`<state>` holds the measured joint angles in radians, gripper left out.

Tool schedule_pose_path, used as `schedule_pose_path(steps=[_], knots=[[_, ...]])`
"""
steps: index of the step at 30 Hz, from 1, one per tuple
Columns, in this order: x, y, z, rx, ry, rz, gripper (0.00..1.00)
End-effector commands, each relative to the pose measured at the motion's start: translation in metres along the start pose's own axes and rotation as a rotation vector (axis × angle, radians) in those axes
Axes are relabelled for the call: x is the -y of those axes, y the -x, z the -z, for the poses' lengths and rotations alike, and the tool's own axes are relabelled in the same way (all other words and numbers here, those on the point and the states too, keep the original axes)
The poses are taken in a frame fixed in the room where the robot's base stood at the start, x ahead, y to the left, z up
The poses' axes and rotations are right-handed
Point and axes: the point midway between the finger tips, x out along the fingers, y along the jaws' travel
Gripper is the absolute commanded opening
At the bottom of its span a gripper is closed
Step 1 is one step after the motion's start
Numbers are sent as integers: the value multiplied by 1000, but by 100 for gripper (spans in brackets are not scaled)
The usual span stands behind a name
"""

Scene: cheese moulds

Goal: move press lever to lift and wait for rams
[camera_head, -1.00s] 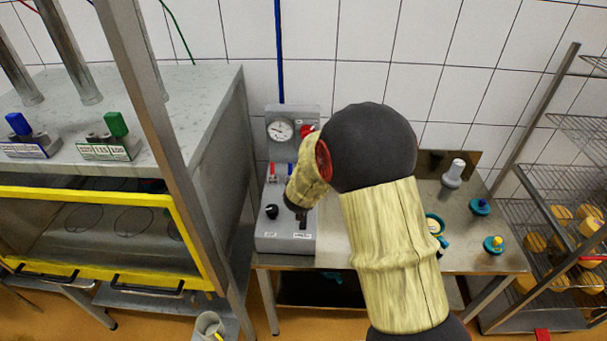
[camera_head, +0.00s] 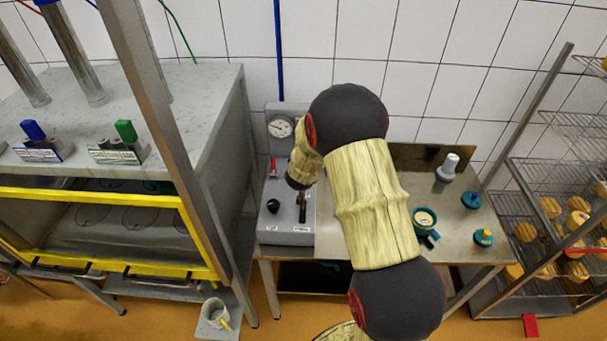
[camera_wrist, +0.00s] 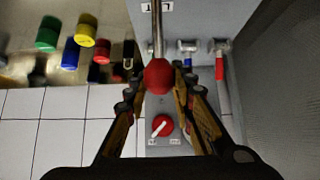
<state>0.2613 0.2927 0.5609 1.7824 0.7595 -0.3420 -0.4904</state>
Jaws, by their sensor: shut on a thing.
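A grey press control box (camera_head: 270,235) stands on the steel table against the tiled wall. My gripper (camera_head: 302,210) is low over its right half, and the arm hides part of the box. In the wrist view, a lever (camera_wrist: 157,30) with a metal rod and a red ball knob (camera_wrist: 158,77) lies between the fingers of my gripper (camera_wrist: 157,85), which is shut on the knob. The press rams (camera_head: 75,55) are steel cylinders at the upper left. Their lower ends are hidden by the press top.
A yellow-framed press guard (camera_head: 100,197) and an upright post (camera_head: 165,130) stand to the left.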

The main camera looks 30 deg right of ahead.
Motion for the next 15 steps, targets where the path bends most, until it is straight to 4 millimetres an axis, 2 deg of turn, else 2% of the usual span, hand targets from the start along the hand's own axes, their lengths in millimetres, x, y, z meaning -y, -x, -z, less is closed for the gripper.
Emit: schedule_pose_path(steps=[4, 5, 15], knots=[[-1, -1, 1, -2, 0, -1, 0], [-1, -1, 1, -2, 0, -1, 25], [0, 0, 0, -2, 0, -1, 43]])
